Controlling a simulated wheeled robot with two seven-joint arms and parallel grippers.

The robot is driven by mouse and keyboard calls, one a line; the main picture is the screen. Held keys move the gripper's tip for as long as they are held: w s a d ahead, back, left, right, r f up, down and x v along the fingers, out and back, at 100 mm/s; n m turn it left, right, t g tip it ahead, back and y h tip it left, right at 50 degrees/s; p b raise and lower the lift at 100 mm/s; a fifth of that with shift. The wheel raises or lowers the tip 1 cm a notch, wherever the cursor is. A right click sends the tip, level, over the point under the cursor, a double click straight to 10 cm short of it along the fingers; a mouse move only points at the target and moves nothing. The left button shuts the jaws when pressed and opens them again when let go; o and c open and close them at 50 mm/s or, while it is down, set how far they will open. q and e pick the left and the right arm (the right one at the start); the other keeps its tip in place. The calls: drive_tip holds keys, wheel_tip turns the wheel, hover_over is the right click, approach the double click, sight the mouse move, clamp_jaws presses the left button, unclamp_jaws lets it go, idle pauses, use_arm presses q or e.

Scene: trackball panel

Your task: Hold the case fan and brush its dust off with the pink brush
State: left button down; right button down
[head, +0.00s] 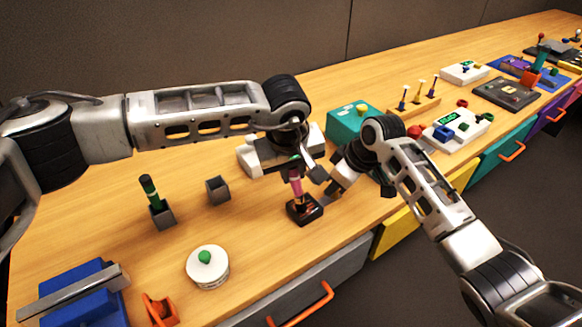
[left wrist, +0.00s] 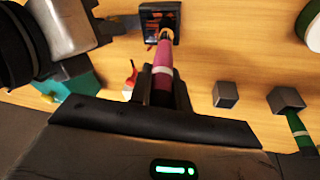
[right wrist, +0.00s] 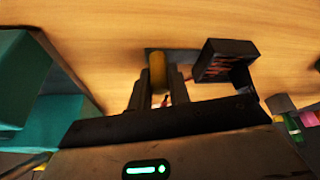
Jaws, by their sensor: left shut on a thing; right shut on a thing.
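The case fan (head: 305,209) is a small dark square frame with reddish-brown marks on its face. It also shows in the left wrist view (left wrist: 158,20) and, tilted, in the right wrist view (right wrist: 222,62). My left gripper (head: 297,165) is shut on the pink brush (left wrist: 163,62), which points down with its tip at the fan; I cannot tell whether they touch. My right gripper (right wrist: 158,88) is shut on a yellowish-brown cylinder beside the fan, which looks like the fan's handle. Whether the fan rests on the table is unclear.
A grey holder with a green marker (head: 157,203), a small grey cup (head: 218,189) and a white round tub (head: 207,266) stand to the left. A teal box (head: 346,120) is behind my right gripper. Bare wood lies around the fan.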

use_arm(q)
drive_tip(key=shift+s+d, duration=0.15)
drive_tip(key=shift+s, duration=0.1)
drive_tip(key=shift+w+d, duration=0.1)
drive_tip(key=shift+w+d+f, duration=0.1)
drive_tip(key=shift+w+d, duration=0.2)
drive_tip(key=shift+d, duration=0.1)
idle(0.3)
drive_tip(key=shift+w+d, duration=0.25)
drive_tip(key=shift+d, duration=0.25)
